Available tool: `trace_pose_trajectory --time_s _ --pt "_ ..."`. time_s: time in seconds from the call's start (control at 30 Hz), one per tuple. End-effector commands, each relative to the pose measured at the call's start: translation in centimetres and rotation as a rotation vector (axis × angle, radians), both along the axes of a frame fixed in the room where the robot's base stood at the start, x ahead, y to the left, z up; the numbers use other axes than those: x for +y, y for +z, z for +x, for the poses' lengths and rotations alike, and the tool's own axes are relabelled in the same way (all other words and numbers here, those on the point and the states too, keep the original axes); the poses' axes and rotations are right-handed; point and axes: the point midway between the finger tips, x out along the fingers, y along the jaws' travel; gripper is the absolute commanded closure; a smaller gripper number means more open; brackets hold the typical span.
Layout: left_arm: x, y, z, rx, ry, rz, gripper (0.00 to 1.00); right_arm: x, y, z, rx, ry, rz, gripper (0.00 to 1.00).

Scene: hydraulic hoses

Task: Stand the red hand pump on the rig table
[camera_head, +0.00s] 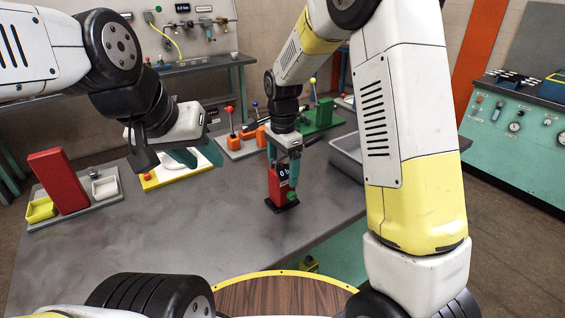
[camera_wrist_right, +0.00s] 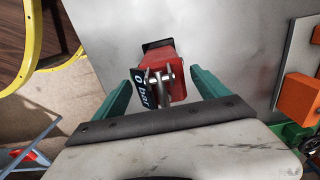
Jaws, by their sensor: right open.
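The red hand pump (camera_head: 273,184) stands upright on its black base on the grey rig table (camera_head: 200,240), near the table's front right part. Its "0 bar" display faces my head camera. In the right wrist view the pump (camera_wrist_right: 160,62) shows from above, with metal parts on top. My right gripper (camera_head: 291,165) is over the pump's upper part. In the wrist view its teal fingers (camera_wrist_right: 160,88) are apart, one on each side of the pump, with gaps visible. My left gripper (camera_head: 197,155) hangs over the table to the left, its teal fingers apart and empty.
A red panel (camera_head: 58,181) with yellow and white trays is at the table's left. A yellow-edged plate (camera_head: 165,178) lies below my left gripper. A grey tray (camera_head: 346,158) and orange and green fixtures (camera_head: 320,119) stand at the back. The front middle of the table is bare.

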Motion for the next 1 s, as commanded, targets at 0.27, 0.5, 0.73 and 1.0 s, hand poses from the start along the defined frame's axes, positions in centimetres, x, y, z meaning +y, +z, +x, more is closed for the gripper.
trace_pose_trajectory --time_s 0.27,0.5,0.73,1.0 --pt "0.0 0.0 0.0 0.0 0.0 0.0 0.64 0.0 6.0 0.1 -0.006 0.0 0.003 0.16" --pt "0.0 0.0 0.0 0.0 0.0 0.0 0.64 0.0 9.9 0.0 -0.002 0.0 0.001 0.16" --pt "0.0 0.0 0.0 0.0 0.0 0.0 0.64 -0.9 11.9 -0.7 -0.016 0.032 0.019 0.16" --pt "0.0 0.0 0.0 0.0 0.0 0.0 0.64 -6.4 16.6 -6.0 -0.16 0.301 0.11 0.16"
